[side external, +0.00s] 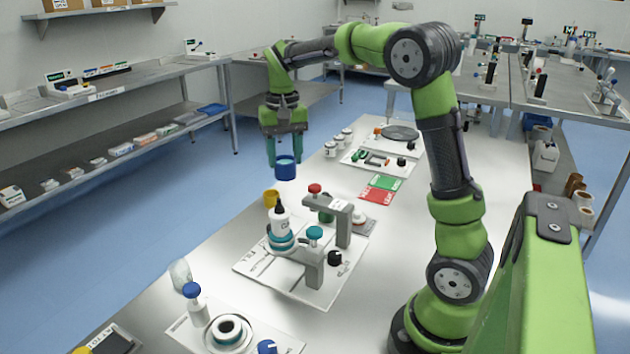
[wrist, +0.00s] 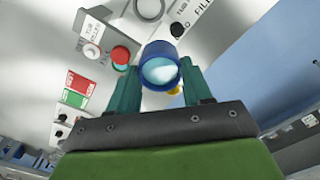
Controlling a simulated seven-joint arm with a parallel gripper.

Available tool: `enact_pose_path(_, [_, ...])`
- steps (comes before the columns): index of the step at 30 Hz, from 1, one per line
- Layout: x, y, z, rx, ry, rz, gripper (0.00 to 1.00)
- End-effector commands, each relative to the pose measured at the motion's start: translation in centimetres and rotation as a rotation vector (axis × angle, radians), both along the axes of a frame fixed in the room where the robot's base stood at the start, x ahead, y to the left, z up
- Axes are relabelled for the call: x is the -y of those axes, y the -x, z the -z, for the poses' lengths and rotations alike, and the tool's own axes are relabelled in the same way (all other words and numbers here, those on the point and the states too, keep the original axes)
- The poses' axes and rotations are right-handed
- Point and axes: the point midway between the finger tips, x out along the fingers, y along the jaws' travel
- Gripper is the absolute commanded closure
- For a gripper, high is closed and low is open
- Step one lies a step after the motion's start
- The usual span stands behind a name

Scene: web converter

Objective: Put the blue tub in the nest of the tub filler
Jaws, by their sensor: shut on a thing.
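The blue tub (side external: 285,168) is held upright between the teal fingertips of my gripper (side external: 285,156), clear above the left edge of the bench. In the wrist view the tub (wrist: 160,66) sits between both fingers (wrist: 160,84), its round mouth and pale inside showing. The tub filler (side external: 318,290) appears to be the white lettered board in front of and below my gripper.
Red and green pads (side external: 381,189) lie to the right. Several white jars (side external: 338,143) stand farther back. A clear container (side external: 180,272) and a blue-topped bottle (side external: 197,305) are nearer the camera.

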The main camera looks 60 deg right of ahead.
Motion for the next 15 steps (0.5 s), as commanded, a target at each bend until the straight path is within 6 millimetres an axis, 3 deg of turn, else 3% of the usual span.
enact_pose_path(3, [-1.7,2.6,-0.7,0.002,0.001,-0.036,0.78])
enact_pose_path(8, [-2.0,4.3,0.1,-0.001,0.001,-0.042,0.78])
enact_pose_path(11, [-2.0,4.6,1.3,-0.004,0.0,-0.042,0.78])
enact_pose_path(15, [-2.0,4.6,4.5,-0.008,-0.001,-0.042,0.78])
